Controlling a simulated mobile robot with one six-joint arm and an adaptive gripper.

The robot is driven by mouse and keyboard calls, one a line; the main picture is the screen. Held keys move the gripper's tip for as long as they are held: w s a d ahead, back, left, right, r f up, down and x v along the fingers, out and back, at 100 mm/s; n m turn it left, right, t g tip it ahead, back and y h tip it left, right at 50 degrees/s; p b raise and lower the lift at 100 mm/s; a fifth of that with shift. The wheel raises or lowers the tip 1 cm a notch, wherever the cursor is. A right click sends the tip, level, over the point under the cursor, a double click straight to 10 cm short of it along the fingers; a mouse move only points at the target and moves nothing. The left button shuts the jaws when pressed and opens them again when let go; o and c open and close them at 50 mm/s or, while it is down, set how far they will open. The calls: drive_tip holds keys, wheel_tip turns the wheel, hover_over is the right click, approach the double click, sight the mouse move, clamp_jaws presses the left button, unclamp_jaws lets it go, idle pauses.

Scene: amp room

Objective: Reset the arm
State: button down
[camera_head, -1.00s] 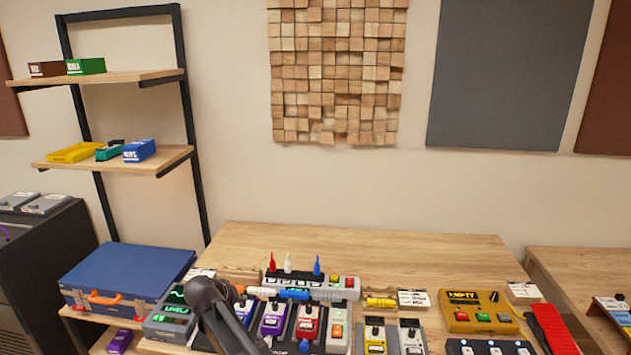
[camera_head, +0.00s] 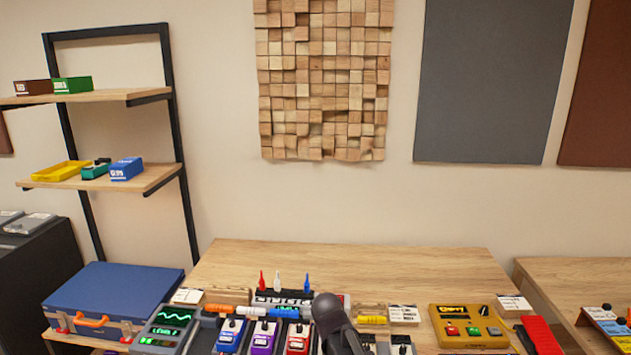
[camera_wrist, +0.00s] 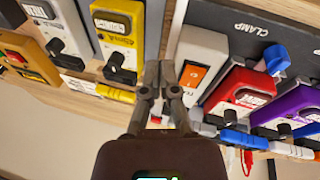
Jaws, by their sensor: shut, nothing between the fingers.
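The fingers cannot be made out there.
Several pedals, including a blue one (camera_head: 231,337) and a red one (camera_head: 298,338), crowd the front of the wooden table (camera_head: 340,257). A yellow pedal box (camera_head: 468,338) stands right. A blue case (camera_head: 115,288) lies left. The table's back strip is clear.

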drive_tip(key=s+d+m+g+y, duration=0.1)
drive_tip(key=s+d+g+y, duration=0.1)
drive_tip(key=s+d, duration=0.7)
drive_tip(key=shift+s+d+y, duration=0.15)
drive_tip(key=shift+d+y, duration=0.15)
drive_tip(key=shift+d, duration=0.35)
drive_tip(key=shift+f, duration=0.1)
idle(1.3)
